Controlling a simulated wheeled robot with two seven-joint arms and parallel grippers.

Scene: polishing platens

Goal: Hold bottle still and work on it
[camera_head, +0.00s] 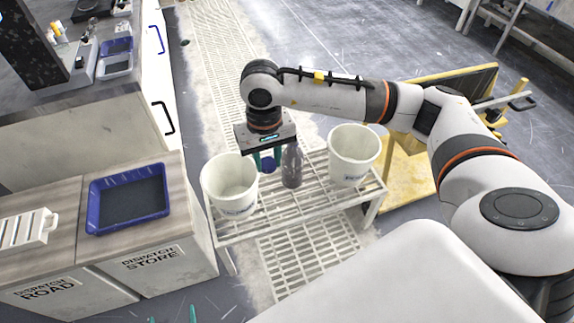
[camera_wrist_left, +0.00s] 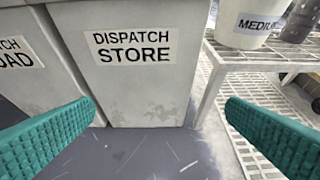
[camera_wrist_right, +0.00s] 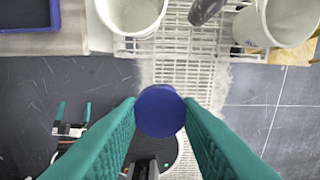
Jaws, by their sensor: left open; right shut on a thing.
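A grey bottle (camera_head: 291,168) stands upright on a white slatted rack (camera_head: 300,208) between two white buckets; gripper parts hide its top. It shows cut off in the right wrist view (camera_wrist_right: 204,12) and the left wrist view (camera_wrist_left: 300,20). My right gripper (camera_head: 266,163) is shut on a blue round cap (camera_wrist_right: 160,111), held between its teal fingers, left of the bottle in the head view and apart from it in the right wrist view. My left gripper (camera_head: 172,317) is open and empty, low before the dispatch store cabinet (camera_wrist_left: 140,75); its fingers are wide apart.
The left bucket (camera_head: 230,187) and right bucket (camera_head: 354,155) flank the bottle closely. A blue tray (camera_head: 100,228) lies on the cabinet top, beside a white slotted box (camera_head: 28,230). A yellow frame (camera_head: 408,165) stands behind the right bucket. Floor around the left gripper is clear.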

